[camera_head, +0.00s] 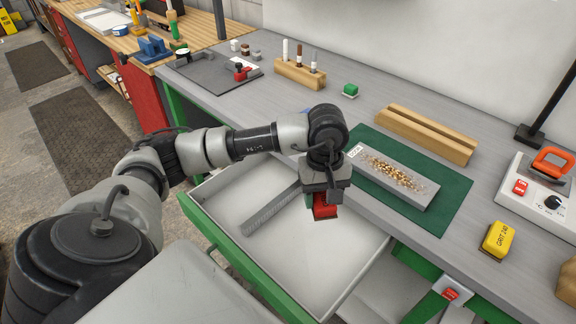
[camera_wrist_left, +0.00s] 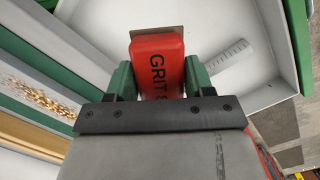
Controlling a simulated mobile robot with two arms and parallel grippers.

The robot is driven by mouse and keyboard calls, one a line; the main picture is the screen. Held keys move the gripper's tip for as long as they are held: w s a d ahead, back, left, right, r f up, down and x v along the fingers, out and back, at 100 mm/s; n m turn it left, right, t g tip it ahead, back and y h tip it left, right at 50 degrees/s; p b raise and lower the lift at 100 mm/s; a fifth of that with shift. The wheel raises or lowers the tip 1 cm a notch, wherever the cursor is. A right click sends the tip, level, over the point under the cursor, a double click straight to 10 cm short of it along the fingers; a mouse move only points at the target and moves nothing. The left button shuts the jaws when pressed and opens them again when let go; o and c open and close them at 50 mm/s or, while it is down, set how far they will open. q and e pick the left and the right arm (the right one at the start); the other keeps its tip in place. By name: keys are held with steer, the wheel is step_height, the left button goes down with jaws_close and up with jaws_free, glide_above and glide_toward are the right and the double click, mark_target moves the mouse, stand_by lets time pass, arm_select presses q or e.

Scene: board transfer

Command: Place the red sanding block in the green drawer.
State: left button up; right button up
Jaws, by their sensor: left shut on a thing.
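The red sanding block (camera_head: 325,207) is held in my left gripper (camera_head: 322,196), which is shut on it. In the left wrist view the block (camera_wrist_left: 158,68), marked "GRIT", sits between the two green fingers of the gripper (camera_wrist_left: 158,78). The green drawer (camera_head: 335,275) is pulled out under the bench, with a white inside and green front. The gripper and block are above the open drawer, near its bench-side edge. A grey ruler-like strip (camera_head: 270,208) lies in the drawer. My right gripper does not show.
On the bench, a green mat (camera_head: 450,200) carries a grey board (camera_head: 405,185) with brown grains. The drawer floor is mostly free.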

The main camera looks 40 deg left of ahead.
arm_select(q)
steer(key=w+a+f+n+b, duration=0.3)
steer(key=a+f+n+b, duration=0.15)
steer(key=n, duration=0.25)
steer(key=p, duration=0.1)
glide_above(310, 221)
steer(key=shift+n+t+h, duration=0.3)
steer(key=f, duration=0.6)
steer(key=shift+s+a+f, duration=0.1)
steer(key=shift+a+f, duration=0.15)
steer(key=shift+f, duration=0.6)
step_height(310, 221, down, 2)
steer(key=shift+f+p, duration=0.15)
steer(key=shift+p, duration=0.2)
steer(key=shift+f, duration=0.4)
